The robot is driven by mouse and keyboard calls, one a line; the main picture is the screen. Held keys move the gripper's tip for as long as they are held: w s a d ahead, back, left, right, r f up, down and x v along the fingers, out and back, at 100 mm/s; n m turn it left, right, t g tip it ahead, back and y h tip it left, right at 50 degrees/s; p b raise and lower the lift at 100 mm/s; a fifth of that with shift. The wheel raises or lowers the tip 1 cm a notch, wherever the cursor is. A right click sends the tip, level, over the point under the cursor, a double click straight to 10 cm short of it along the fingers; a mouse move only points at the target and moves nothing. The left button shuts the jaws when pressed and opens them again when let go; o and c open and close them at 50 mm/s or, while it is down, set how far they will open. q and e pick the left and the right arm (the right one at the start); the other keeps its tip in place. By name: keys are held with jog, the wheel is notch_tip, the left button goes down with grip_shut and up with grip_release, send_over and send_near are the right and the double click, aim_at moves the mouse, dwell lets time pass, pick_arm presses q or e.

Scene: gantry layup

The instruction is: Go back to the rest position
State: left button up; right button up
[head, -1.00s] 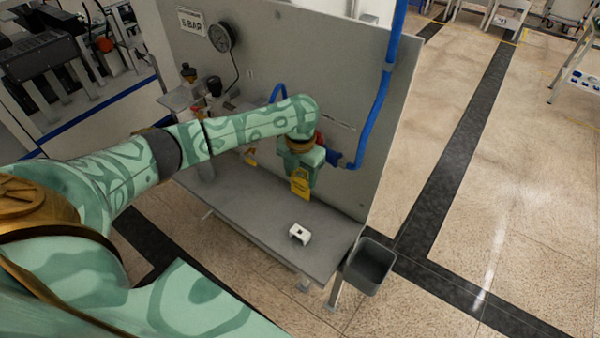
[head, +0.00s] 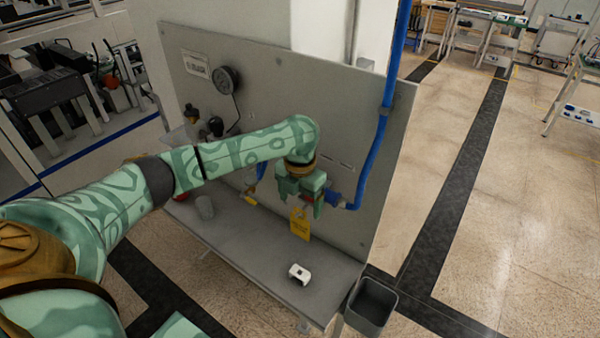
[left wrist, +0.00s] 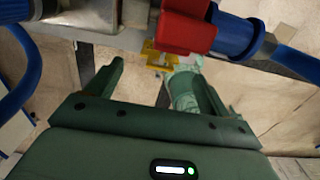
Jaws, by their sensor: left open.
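My left gripper (head: 300,207) is open and empty in front of the upright grey panel (head: 290,110), just above a yellow tag (head: 299,226). In the left wrist view its two fingers (left wrist: 150,78) are spread apart, with nothing clamped between them. Beyond the fingertips are a red valve part (left wrist: 185,30), a blue fitting (left wrist: 238,36) and part of the yellow tag (left wrist: 158,56). In the head view the arm and gripper hide much of the red part. My right gripper is in neither view.
A blue hose (head: 378,150) runs down the panel's right side. A gauge (head: 226,80) is upper left.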

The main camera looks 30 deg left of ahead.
pick_arm(q)
notch_tip(320, 180, up, 11)
jog(key=p, duration=0.1)
jog(key=s+d+f+n+t+h, duration=0.1)
jog(key=s+d+f+n+t, duration=0.1)
jog(key=s+d+f+n, duration=0.35)
jog(key=s+d+f+n+t+h, duration=0.1)
jog(key=s+d+f+n+t, duration=0.1)
jog(key=d+f+n, duration=0.5)
jog(key=s+a+r+n+t+y, duration=0.25)
jog(key=s+a+n+y, duration=0.35)
jog(key=s+a+n, duration=0.95)
jog(key=s+d+f+n+g+h+b, duration=0.15)
jog(key=f+b, duration=0.35)
jog(key=f, duration=0.9)
jog(key=d+f+b, duration=0.3)
jog(key=f+b, duration=0.1)
jog(key=f, duration=0.9)
jog(key=s+d+f+n+g+h+b, duration=0.15)
jog(key=f+b, duration=0.35)
jog(key=f, duration=0.9)
jog(key=s+f+n+g+b, duration=0.1)
jog(key=s+f+b, duration=0.4)
jog(key=s+f, duration=0.5)
jog(key=s+f+n+g+h+b, duration=0.1)
jog(key=s+f+b, duration=0.5)
jog(key=f, duration=1.1)
jog(key=s, duration=0.4)
jog(key=shift+d, duration=0.15)
